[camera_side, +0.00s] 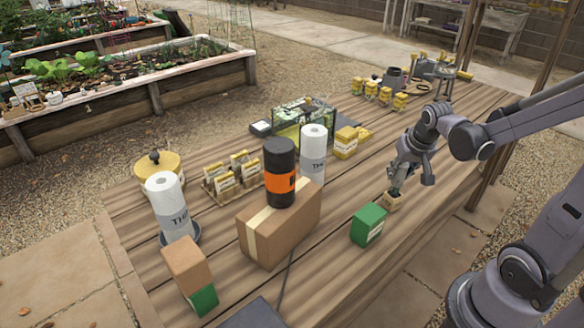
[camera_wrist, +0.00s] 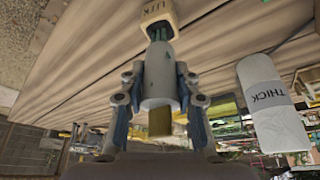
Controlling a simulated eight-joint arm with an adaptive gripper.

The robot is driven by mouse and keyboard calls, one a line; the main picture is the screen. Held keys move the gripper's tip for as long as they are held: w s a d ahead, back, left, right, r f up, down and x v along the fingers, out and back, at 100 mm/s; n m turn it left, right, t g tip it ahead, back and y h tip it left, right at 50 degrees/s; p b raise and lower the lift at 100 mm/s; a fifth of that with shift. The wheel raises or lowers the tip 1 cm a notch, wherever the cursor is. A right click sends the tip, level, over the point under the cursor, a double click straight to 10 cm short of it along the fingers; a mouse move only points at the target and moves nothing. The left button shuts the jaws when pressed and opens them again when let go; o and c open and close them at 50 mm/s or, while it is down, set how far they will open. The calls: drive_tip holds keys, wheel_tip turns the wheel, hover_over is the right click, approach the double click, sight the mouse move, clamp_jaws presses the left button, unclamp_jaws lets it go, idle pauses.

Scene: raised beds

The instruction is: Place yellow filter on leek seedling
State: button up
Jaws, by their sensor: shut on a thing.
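In the wrist view, my gripper (camera_wrist: 160,84) is shut on a pale grey cylinder (camera_wrist: 159,62). A dull yellow piece (camera_wrist: 160,122) shows at the cylinder's near end. I cannot tell whether the two are one object. The cylinder's far, tapered end meets the green stems of the leek seedling (camera_wrist: 158,34), which stands in a small tan pot (camera_wrist: 157,11) marked LEEK. I cannot tell how far the stems go into the cylinder. In the side view, my gripper (camera_side: 397,185) points down just above the pot (camera_side: 392,203) near the table's right edge.
A green block (camera_side: 369,225) stands left of the pot. A cardboard box (camera_side: 270,235) carries a black and orange cylinder (camera_side: 280,180). White rolls marked THICK stand at the left (camera_side: 168,205) and behind the box (camera_side: 313,150). Several small yellow items (camera_side: 385,95) stand at the back.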

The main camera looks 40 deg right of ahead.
sight(398, 181)
drive_tip(key=shift+f, duration=1.5)
drive_tip(key=shift+f, duration=0.15)
drive_tip(key=o, duration=1)
drive_tip(key=shift+o, duration=0.2)
drive_tip(key=shift+v, duration=6.1)
drive_tip(key=w+a+n+t+y, duration=0.1)
drive_tip(key=a+n, duration=0.6)
drive_tip(key=a, duration=0.8)
drive_tip(key=t+y, duration=0.1)
drive_tip(key=t, duration=0.1)
drive_tip(key=shift+n+t+y, duration=0.3)
drive_tip(key=shift+n+y, duration=0.1)
